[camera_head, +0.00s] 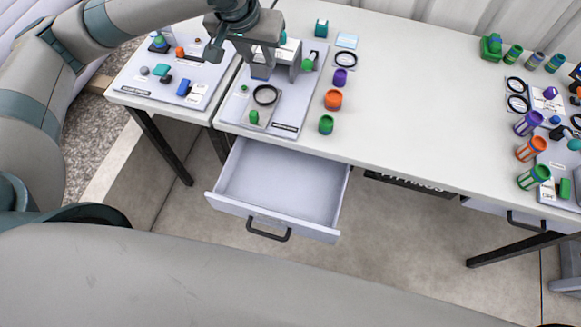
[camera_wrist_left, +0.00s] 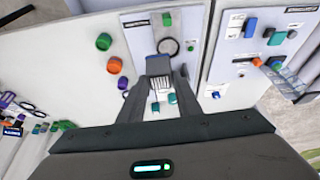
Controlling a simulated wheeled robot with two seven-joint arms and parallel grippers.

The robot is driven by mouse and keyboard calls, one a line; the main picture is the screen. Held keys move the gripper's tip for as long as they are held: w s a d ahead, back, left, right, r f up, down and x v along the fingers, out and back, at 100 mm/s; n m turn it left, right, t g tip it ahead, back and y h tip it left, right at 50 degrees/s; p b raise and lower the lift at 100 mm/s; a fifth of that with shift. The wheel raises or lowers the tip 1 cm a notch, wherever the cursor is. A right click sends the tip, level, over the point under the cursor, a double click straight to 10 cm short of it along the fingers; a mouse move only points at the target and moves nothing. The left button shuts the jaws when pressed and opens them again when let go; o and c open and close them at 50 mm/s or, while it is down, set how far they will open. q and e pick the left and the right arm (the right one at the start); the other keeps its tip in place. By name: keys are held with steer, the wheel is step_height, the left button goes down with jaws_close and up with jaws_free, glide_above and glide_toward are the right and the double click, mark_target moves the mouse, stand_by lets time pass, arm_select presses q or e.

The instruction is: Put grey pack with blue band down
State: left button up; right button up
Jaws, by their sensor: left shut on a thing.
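My left gripper (camera_head: 262,60) hangs over the board at the back left of the table, fingers pointing down. It is shut on the grey pack with blue band (camera_head: 262,72), which shows as a small blue-grey block below the fingers. The left wrist view also shows the pack (camera_wrist_left: 158,66) at the tips of the gripper (camera_wrist_left: 160,80). The pack is over the board, behind a black ring (camera_head: 265,95); whether it touches the board I cannot tell. My right gripper is not in view.
An open, empty drawer (camera_head: 282,180) juts out below the table (camera_head: 420,110). Purple, orange and green caps (camera_head: 333,99) stand right of the board (camera_head: 290,120). Another board (camera_head: 205,85) lies to the left. Several cylinders (camera_head: 531,148) stand at the far right. The table's middle is clear.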

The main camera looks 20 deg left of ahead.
arm_select(q)
steer(key=shift+s+d+f, duration=0.1)
steer(key=s+d+f+m+g+h, duration=0.2)
steer(key=s+d+f+m, duration=0.5)
steer(key=s+f+m, duration=0.2)
steer(key=s+d+f+m+g+h, duration=0.2)
steer(key=s+d+f+m, duration=0.5)
steer(key=s+f+m, duration=0.2)
steer(key=s+f, duration=0.2)
steer(key=s, duration=0.1)
steer(key=shift+f+g+h, duration=0.2)
steer(key=shift+g+h, duration=0.1)
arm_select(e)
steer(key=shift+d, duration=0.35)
arm_select(q)
steer(key=shift+a, duration=0.1)
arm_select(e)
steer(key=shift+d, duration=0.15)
arm_select(q)
steer(key=shift+w, duration=0.1)
